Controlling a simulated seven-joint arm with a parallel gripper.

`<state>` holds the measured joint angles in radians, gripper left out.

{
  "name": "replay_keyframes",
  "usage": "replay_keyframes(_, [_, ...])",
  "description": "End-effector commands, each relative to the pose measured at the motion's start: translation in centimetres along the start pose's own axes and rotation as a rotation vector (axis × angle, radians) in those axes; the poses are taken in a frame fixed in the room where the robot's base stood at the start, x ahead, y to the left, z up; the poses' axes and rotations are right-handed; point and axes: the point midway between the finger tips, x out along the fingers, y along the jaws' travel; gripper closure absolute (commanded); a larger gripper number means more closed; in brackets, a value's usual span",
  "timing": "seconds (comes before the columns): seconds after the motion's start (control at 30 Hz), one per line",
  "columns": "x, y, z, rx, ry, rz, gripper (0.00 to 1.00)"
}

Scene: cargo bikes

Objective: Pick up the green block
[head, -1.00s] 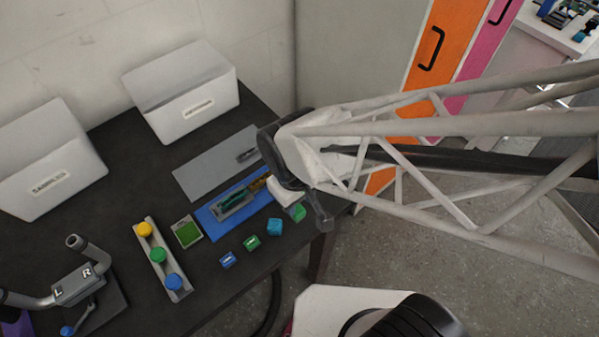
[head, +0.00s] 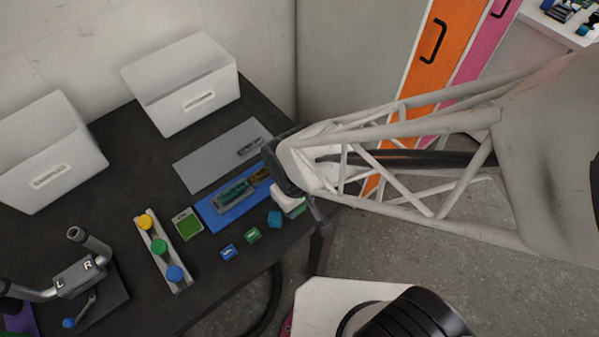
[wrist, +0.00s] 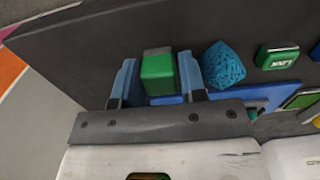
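The green block (wrist: 157,74) stands between the two blue fingers of my gripper (wrist: 158,80) in the wrist view. The fingers are apart on either side of it, with narrow gaps and no clear grip. In the head view my gripper (head: 290,200) is low at the table's right edge and hides most of the green block (head: 299,211).
A teal faceted block (wrist: 223,65) is close beside the right finger; it also shows in the head view (head: 275,219). A small labelled green block (head: 253,235) and a blue one (head: 229,251) lie left of it. A blue mat (head: 211,216) is behind.

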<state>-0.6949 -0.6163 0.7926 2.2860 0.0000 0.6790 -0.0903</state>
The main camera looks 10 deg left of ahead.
Motion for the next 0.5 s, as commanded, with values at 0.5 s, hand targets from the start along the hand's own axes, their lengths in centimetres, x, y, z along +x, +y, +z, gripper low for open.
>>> replay_keyframes(0.5, [-0.01, 0.0, 0.0, 0.0, 0.0, 0.0, 0.86])
